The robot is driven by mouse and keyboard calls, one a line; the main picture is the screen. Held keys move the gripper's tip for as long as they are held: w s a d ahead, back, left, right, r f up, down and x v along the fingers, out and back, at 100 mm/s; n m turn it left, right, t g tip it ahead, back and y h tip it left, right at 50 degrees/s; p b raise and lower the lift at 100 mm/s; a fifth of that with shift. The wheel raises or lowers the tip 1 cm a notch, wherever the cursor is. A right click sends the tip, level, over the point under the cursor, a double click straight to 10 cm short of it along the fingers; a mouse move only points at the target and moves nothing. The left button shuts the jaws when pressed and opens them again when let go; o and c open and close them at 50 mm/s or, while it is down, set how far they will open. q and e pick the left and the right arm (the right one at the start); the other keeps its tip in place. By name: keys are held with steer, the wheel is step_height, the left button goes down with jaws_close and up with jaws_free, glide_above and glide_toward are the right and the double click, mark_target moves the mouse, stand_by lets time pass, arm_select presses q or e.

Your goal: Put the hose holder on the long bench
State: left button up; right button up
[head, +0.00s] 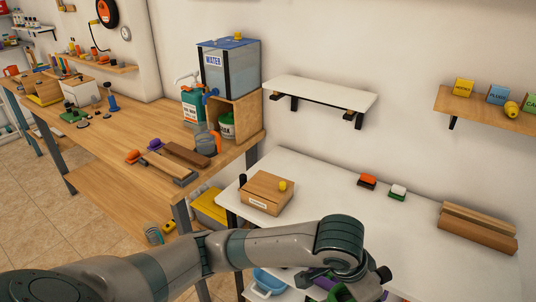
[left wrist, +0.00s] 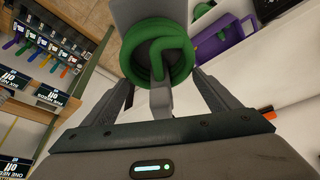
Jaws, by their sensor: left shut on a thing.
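The hose holder (left wrist: 172,50) is a grey piece with a green coiled hose, seen close up in the left wrist view. My left gripper (left wrist: 162,80) is shut on it, with a finger on either side of its lower part. In the head view green parts of it (head: 342,293) show at the bottom edge, below my left wrist, partly hidden and cut off. The long bench (head: 125,125) is the wooden workbench along the wall at the left, apart from the gripper. My right gripper is not in view.
A white table (head: 340,205) stands at the right with a cardboard box (head: 265,193) and wooden blocks (head: 478,228). A white wall shelf (head: 320,93) is empty.

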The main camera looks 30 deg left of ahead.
arm_select(q)
steer(key=w+a+f+n+y, duration=0.1)
steer(key=a+f+n, duration=0.1)
steer(key=a, duration=0.5)
steer(key=w+a+f+n+t+y, duration=0.1)
steer(key=a+n, duration=0.3)
steer(key=a, duration=0.4)
steer(key=shift+w+f+n+y, duration=0.4)
steer(key=shift+w+f, duration=0.25)
steer(key=shift+f, duration=0.25)
steer(key=shift+a, duration=0.1)
steer(key=shift+a, duration=0.15)
